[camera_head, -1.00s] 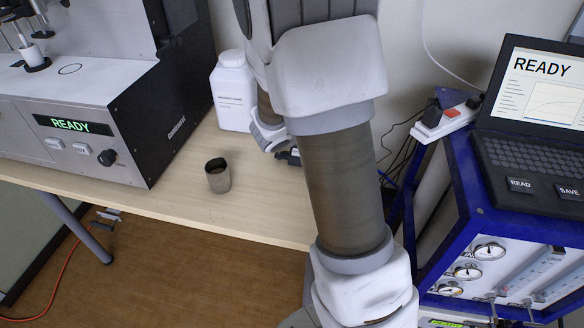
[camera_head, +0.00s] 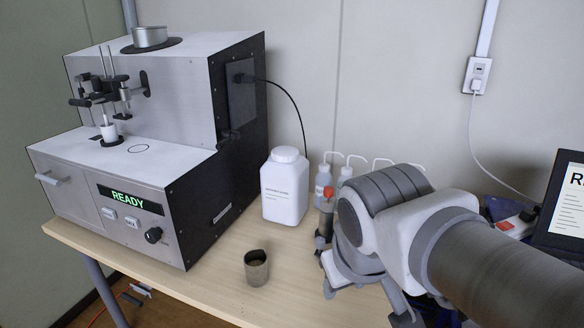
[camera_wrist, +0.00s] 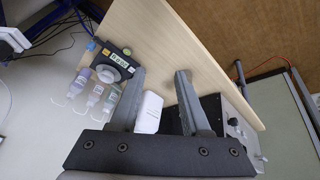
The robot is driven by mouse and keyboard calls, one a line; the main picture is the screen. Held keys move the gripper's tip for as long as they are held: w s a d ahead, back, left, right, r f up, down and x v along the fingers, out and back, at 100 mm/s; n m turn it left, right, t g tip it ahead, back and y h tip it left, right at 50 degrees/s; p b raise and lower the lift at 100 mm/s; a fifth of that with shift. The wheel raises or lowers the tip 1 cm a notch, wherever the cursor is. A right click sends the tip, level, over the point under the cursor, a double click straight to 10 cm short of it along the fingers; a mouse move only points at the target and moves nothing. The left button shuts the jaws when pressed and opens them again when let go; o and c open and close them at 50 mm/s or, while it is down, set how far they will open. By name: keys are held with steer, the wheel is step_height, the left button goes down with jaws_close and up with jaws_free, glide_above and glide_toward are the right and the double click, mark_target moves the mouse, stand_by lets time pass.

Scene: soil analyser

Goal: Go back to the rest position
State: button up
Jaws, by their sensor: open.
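The arm's end is over the right part of the wooden table (camera_head: 205,300). A grey-brown cup (camera_head: 257,268) stands upright on the table, left of my arm and apart from it.
The analyser (camera_head: 150,170), showing READY, fills the table's left. A white jug (camera_head: 285,187) stands behind the cup; wash bottles (camera_head: 324,185) stand near my arm. A laptop (camera_head: 565,205) is at far right. In the wrist view, a small dark device (camera_wrist: 113,60) sits by the bottles.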

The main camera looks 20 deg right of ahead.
steer(key=shift+s+a+r+m+t+y, duration=0.15)
steer(key=shift+s+a+r+y, duration=0.1)
steer(key=shift+a, duration=0.25)
steer(key=shift+s+a+r+m+t+y, duration=0.1)
steer(key=shift+s+a+y, duration=0.1)
steer(key=shift+a, duration=0.3)
steer(key=shift+s+a+r+m+t+y, duration=0.15)
steer(key=shift+a+r+y, duration=0.1)
steer(key=shift+a, duration=0.25)
